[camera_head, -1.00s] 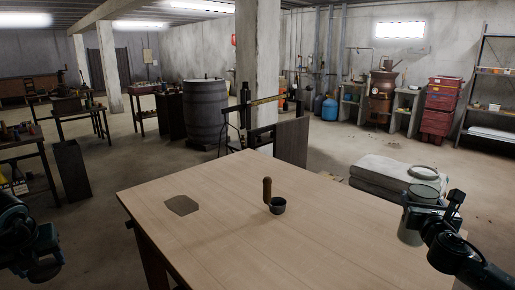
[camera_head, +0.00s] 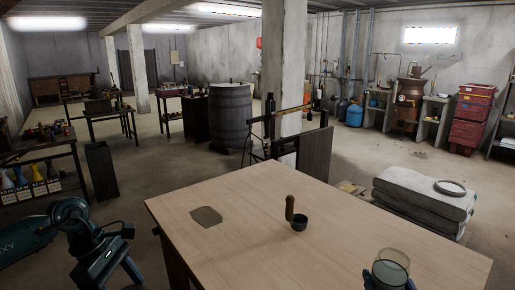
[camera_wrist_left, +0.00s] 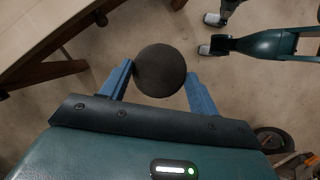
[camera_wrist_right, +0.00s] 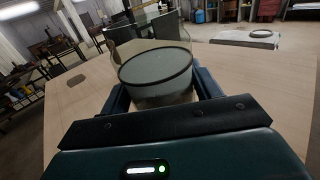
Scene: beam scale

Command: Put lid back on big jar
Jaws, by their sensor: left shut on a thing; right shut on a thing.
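The big jar (camera_head: 390,270) is clear glass with a dark-rimmed, grey-looking round inside. My right gripper (camera_wrist_right: 162,92) is shut around it and holds it at the table's near right edge. It fills the upper middle of the right wrist view (camera_wrist_right: 155,72). My left gripper (camera_wrist_left: 160,80) is shut on a dark round disc (camera_wrist_left: 160,62), perhaps the lid, seen face-on between its fingers. My left arm stands left of the table in the head view, and the disc is hard to make out there.
A small dark cup (camera_head: 299,223) with an upright wooden handle stands on the wooden table (camera_head: 240,240). A dark flat patch (camera_head: 206,217) lies to its left. A pale ring-like object (camera_head: 450,188) lies on folded sacks (camera_head: 410,190) beyond the table. The tabletop is otherwise clear.

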